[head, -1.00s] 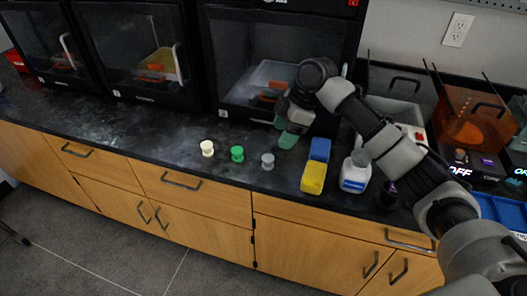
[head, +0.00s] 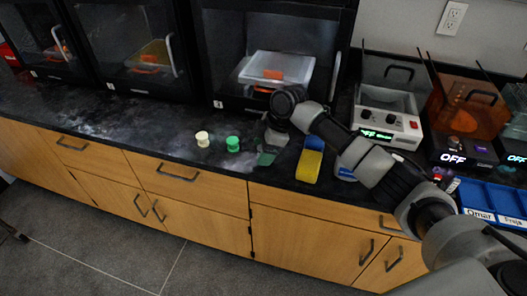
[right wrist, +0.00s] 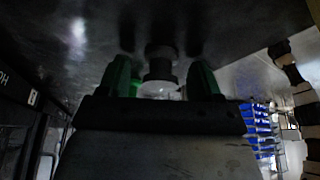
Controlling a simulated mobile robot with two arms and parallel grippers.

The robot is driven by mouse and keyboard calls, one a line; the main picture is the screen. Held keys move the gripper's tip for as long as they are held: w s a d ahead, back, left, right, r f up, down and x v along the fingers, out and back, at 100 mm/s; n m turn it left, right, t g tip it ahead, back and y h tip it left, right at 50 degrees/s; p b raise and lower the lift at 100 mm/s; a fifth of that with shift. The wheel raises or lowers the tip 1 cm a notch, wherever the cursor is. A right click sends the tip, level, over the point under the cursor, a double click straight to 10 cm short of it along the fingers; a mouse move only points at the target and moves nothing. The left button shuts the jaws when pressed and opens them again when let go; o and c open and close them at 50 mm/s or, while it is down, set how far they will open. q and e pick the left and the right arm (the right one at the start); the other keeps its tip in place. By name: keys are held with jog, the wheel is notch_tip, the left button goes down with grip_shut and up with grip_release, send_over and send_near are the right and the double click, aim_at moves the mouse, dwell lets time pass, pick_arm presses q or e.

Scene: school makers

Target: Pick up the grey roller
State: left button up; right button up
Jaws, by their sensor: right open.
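My right gripper (head: 268,153) has green fingertips and is low over the counter, at the right end of the row of rollers. The grey roller is hidden by it in the head view. In the right wrist view, a grey spool-shaped roller (right wrist: 160,68) shows between the two spread green fingers of the right gripper (right wrist: 163,78). I cannot tell whether either finger touches it. A green roller (head: 233,144) and a cream roller (head: 202,138) stand to the left on the counter. My left gripper is out of view.
The black counter (head: 110,125) has 3D printers (head: 275,65) along its back. A yellow and blue block (head: 309,163) lies just right of the gripper. A power unit (head: 388,118) and blue bins (head: 490,200) are farther right. The counter left of the rollers is clear.

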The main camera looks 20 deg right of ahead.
jog(key=c, duration=1)
